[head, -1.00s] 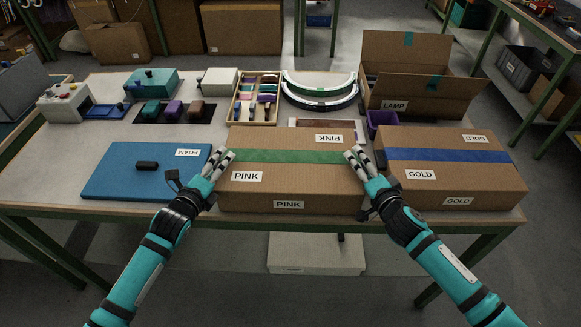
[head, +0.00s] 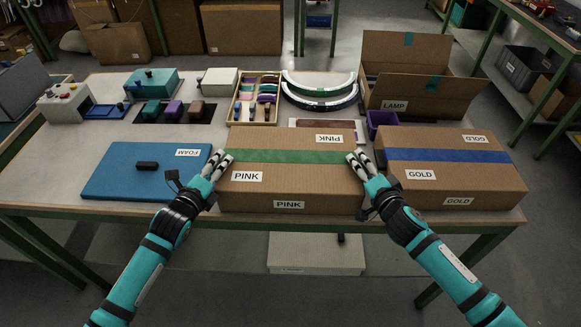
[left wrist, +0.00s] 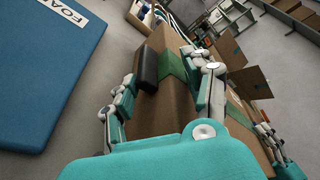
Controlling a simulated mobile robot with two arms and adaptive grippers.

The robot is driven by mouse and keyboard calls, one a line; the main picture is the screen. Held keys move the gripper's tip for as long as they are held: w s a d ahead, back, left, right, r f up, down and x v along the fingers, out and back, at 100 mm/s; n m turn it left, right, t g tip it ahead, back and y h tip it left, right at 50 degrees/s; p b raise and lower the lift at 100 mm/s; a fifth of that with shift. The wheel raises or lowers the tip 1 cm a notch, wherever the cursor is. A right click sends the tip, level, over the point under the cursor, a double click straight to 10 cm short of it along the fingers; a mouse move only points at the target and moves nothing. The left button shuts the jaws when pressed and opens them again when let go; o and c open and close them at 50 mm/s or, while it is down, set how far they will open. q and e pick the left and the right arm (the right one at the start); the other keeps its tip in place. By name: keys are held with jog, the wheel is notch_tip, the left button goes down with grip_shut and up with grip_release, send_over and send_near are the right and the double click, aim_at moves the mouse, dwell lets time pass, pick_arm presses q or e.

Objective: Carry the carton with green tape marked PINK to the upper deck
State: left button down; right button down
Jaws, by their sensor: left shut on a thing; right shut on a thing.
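The brown PINK carton (head: 290,178) lies on the near edge of the table, with green tape along its top and PINK labels on its top and front. My left gripper (head: 221,160) is shut on its left end. My right gripper (head: 358,160) is shut on its right end. In the left wrist view, my left gripper's fingers (left wrist: 165,95) are on either side of the carton's taped end (left wrist: 172,66). The carton rests flat on the table. I cannot tell which surface is the upper deck.
The GOLD carton (head: 450,168) with blue tape stands close on the right. A blue FOAM slab (head: 125,182) lies on the left. Behind are an open LAMP carton (head: 400,98), a purple bin (head: 381,120), a tool tray (head: 235,110) and arcs (head: 320,103). A pale platform (head: 315,255) shows below the table (head: 60,170).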

jog(key=shift+d+r+p, duration=0.15)
jog(key=shift+r+p, duration=2.15)
jog(key=shift+p, duration=0.15)
jog(key=shift+r, duration=0.15)
